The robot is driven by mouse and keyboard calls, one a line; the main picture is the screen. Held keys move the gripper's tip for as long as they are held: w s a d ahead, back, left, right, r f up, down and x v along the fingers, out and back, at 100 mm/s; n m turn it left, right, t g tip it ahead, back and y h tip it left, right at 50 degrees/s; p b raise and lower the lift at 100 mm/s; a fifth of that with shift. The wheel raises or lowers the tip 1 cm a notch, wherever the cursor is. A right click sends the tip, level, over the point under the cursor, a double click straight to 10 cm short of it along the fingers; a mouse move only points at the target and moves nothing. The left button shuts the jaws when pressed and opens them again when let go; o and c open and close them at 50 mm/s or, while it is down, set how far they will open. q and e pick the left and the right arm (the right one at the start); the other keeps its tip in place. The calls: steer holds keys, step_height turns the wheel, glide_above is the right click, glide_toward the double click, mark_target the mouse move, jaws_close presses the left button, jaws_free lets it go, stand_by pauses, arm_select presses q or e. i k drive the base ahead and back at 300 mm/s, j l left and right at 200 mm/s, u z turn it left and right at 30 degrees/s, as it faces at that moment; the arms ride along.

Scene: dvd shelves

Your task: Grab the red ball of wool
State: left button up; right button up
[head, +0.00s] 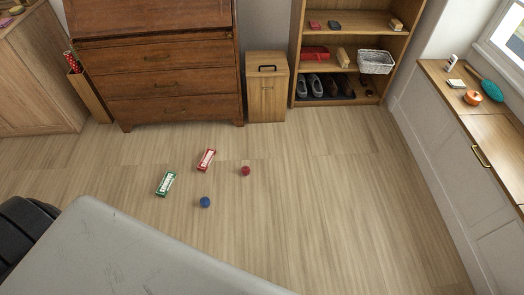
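A small dark red ball (246,171), which looks like the red ball of wool, lies on the wooden floor in the middle of the head view. A blue ball (205,202) lies nearer to me and to its left. The red ball is apart from the other things on the floor. Neither of my grippers shows in the head view.
A wooden dresser (160,60), a small cabinet (267,95) and a shelf (345,65) stand behind. The floor (350,190) to the right is clear.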

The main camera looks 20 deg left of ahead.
mark_target(246, 171)
steer(key=i, duration=0.95)
steer(key=i+l+u, duration=0.15)
steer(key=i+u, duration=0.3)
steer(key=i+l+u, duration=0.2)
steer(key=u, duration=0.25)
steer(key=i+l+u, duration=0.2)
steer(key=l+u, duration=0.2)
